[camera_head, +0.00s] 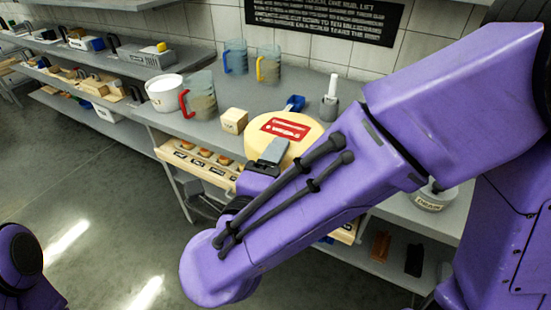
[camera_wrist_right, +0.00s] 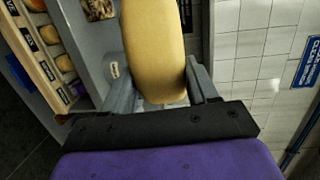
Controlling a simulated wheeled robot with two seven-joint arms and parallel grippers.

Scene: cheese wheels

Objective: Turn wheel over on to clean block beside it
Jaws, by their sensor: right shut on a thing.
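A pale yellow cheese wheel (camera_head: 313,129) with a red label on its upper face is on the grey worktop in the head view; whether it is lifted or tilted cannot be told. In the right wrist view the wheel (camera_wrist_right: 153,45) shows edge-on between the two fingers. My right gripper (camera_head: 268,156) is shut on the wheel's near rim, one finger over its top face; it also shows in the wrist view (camera_wrist_right: 160,92). A small pale cube (camera_head: 234,120) with dark marking stands left of the wheel. My right arm hides part of the area right of the wheel. My left gripper is out of view.
Left of the wheel stand a jug with a red handle (camera_head: 199,95) and a white tub (camera_head: 165,92). Two jugs (camera_head: 268,64) are at the back wall. A white-handled tool (camera_head: 331,98) and a blue item (camera_head: 294,103) are behind the wheel. A wooden rack (camera_head: 200,162) runs along the front.

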